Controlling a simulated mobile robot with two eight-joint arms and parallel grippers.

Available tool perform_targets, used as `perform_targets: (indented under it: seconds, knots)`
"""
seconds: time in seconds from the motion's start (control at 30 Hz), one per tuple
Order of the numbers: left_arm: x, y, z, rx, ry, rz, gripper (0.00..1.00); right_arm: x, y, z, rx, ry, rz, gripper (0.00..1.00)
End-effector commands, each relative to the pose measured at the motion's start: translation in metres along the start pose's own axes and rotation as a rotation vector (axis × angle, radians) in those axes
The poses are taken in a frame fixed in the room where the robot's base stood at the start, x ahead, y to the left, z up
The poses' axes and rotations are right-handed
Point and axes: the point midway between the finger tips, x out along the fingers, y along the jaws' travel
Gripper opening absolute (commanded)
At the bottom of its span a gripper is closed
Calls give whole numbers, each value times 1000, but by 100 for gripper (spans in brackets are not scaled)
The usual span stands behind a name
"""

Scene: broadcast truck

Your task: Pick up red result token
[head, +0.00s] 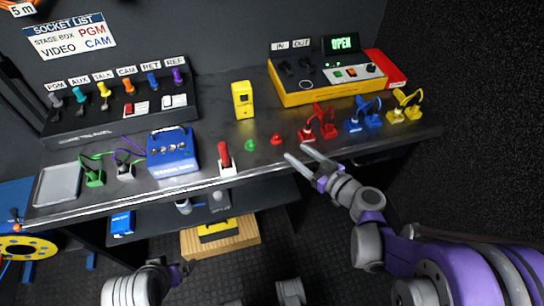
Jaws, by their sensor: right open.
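The red result token (276,139) is a small red piece on the grey bench top, just right of a small green token (250,145). My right gripper (299,152) is open and empty at the bench's front edge. Its two light fingertips point toward the upper left, a little below and right of the red token and apart from it. My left gripper (180,272) is low in the picture, below the bench, far from the token. Its fingers are too small and dark to tell open from shut.
A red cable plug (326,128) stands close right of the red token; blue and yellow plugs stand further right. A red-handled switch (224,158) and a blue box (173,151) are to the left. A yellow device (242,99) stands behind. The bench front edge (130,193) is near.

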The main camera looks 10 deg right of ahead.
Motion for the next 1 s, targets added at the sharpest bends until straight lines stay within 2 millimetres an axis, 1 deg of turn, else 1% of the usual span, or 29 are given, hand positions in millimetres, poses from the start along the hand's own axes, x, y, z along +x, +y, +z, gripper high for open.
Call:
perform_targets:
  seconds: [0.07,0.33,0.57,0.67,0.77,0.9,1.0]
  knots:
    - [3,0,1,0,-1,0,100,6,4,2,-7,15,7,56]
    - [6,0,2,0,-2,0,100,47,4,0,-10,18,5,56]
    - [8,0,3,0,-3,0,100,61,3,0,-10,17,7,56]
    - [10,0,4,0,-4,0,100,71,2,2,-9,17,6,56]
    - [14,0,5,0,-5,0,100,87,1,5,-8,17,5,56]
    - [16,0,6,0,-6,0,100,106,2,4,-8,17,6,56]
    - [16,0,6,0,-6,0,100,109,2,4,-9,17,7,56]
